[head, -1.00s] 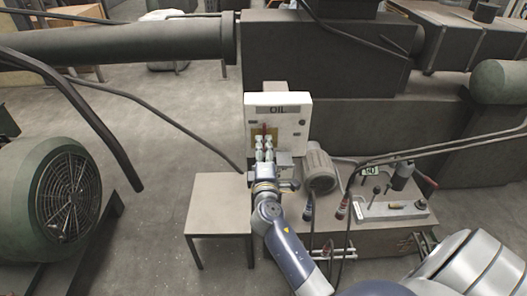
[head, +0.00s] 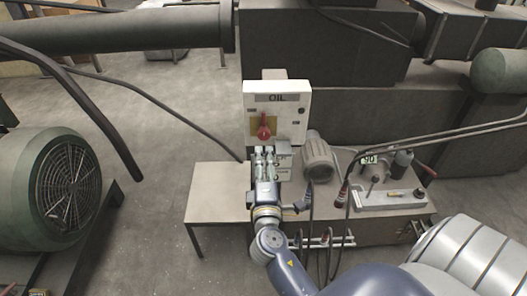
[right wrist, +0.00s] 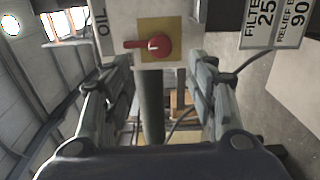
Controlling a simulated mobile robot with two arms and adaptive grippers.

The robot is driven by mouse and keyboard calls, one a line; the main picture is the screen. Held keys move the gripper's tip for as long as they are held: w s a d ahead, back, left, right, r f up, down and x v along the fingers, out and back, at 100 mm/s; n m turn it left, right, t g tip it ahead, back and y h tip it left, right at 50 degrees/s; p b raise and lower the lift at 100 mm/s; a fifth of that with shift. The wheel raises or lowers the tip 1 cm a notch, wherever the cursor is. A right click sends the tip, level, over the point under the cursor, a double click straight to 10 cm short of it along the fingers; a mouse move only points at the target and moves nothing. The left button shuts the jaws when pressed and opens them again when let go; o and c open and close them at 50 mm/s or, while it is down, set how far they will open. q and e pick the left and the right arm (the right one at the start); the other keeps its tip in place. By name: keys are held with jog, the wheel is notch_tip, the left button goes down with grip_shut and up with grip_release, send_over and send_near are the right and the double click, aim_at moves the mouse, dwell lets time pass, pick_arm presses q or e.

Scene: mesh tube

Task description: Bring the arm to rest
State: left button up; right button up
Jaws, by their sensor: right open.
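My right gripper (head: 265,150) is in front of the white OIL box (head: 294,112), a little below the red knob (head: 263,127). Its two fingers are spread in the right wrist view (right wrist: 160,95), with nothing between them. The red knob also shows in the right wrist view (right wrist: 155,45), on a yellow plate (right wrist: 173,29), beyond the fingertips and clear of them. In the head view the knob's handle stands upright. My left gripper is in neither view.
A small table (head: 217,205) stands below and left of the gripper. To the right are a grey motor (head: 317,158), a bench (head: 390,198) with fittings, and hanging cables (head: 345,190). A large green fan motor (head: 62,195) is at left. Open floor lies between it and the table.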

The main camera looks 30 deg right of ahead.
jog(key=shift+v, duration=0.85)
jog(key=a+f+g+y, duration=0.1)
jog(key=a+f+y, duration=0.15)
jog(key=f, duration=0.75)
jog(key=a+f+g+y, duration=0.2)
jog(key=a+f, duration=0.1)
jog(key=f, duration=0.6)
jog(key=s+a+f+m+g+y, duration=0.1)
jog(key=s+a+f+g+y, duration=0.1)
jog(key=s+f, duration=0.5)
jog(key=s+a+f+m+g+y, duration=0.1)
jog(key=s+f, duration=0.1)
jog(key=f, duration=0.8)
jog(key=s+f+m+g, duration=0.2)
jog(key=s+f, duration=0.4)
jog(key=s, duration=0.4)
jog(key=s+d+f+m+g+y, duration=0.1)
jog(key=s+f+m+g, duration=0.2)
jog(key=s+f, duration=0.4)
jog(key=s+f+m+g+y, duration=0.1)
jog(key=s+f, duration=0.6)
jog(key=s, duration=0.8)
jog(key=shift+d+m+g, duration=0.4)
jog(key=shift+m+g, duration=0.3)
jog(key=shift+g, duration=0.4)
jog(key=shift+s, duration=0.15)
jog(key=shift+c, duration=0.4)
